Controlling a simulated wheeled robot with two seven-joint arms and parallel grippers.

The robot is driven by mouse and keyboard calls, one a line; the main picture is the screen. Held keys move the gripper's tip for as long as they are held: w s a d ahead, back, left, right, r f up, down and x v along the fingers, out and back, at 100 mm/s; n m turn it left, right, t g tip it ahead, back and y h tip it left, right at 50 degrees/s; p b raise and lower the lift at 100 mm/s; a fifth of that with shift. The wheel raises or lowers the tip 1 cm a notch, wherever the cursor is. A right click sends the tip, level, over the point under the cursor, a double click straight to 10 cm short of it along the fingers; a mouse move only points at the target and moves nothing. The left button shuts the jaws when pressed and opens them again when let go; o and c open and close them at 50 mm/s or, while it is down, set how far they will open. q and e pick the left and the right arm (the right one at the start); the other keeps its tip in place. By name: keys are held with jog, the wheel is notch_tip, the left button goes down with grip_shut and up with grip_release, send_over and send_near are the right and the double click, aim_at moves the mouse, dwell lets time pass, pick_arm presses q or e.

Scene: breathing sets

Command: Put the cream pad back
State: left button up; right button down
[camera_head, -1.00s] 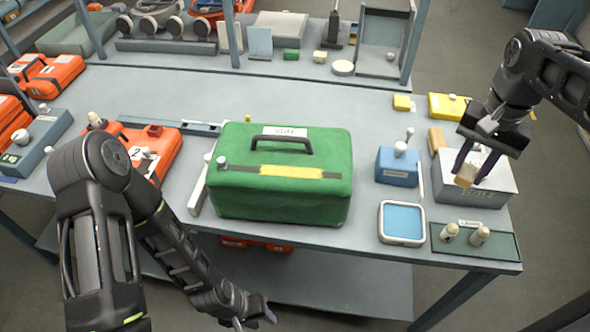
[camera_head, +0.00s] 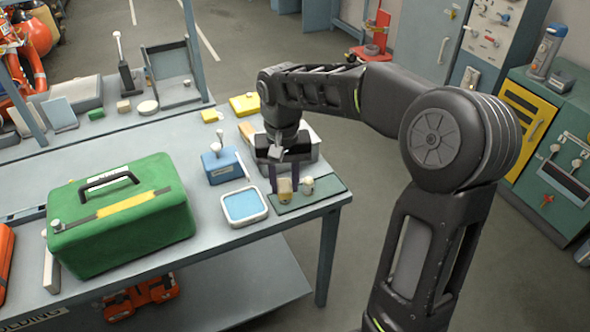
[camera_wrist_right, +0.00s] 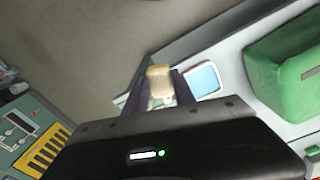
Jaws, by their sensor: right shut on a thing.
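My right gripper (camera_head: 284,184) is shut on a small cream pad (camera_head: 285,186), held between its two dark fingers over or just above the dark green mat (camera_head: 325,188) at the table's front right. I cannot tell whether the pad touches the mat. The cream pad also shows in the right wrist view (camera_wrist_right: 160,78), at the fingertips. A small cream-topped bottle (camera_head: 307,185) stands on the mat right beside the held pad. A second bottle on the mat is largely hidden by the pad and fingers. My left gripper is out of view.
Left of the mat lies a white-rimmed blue tray (camera_head: 244,205). Behind it stands a blue box (camera_head: 222,166), and a grey metal box (camera_head: 300,146) is behind the gripper. A large green case (camera_head: 120,220) fills the left. The table edge is close on the right.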

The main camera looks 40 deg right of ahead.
jog(key=w+a+f+n+b, duration=0.1)
jog(key=a+f, duration=0.3)
jog(key=f, duration=0.4)
jog(key=w+a+f+n+b, duration=0.1)
jog(key=a+f, duration=0.3)
jog(key=f, duration=0.5)
jog(key=w+a+f+n+b, duration=0.1)
jog(key=a+f+n+b, duration=0.1)
jog(key=f, duration=0.7)
jog(key=a+n, duration=0.1)
jog(key=a, duration=0.1)
jog(key=shift+a+n, duration=0.3)
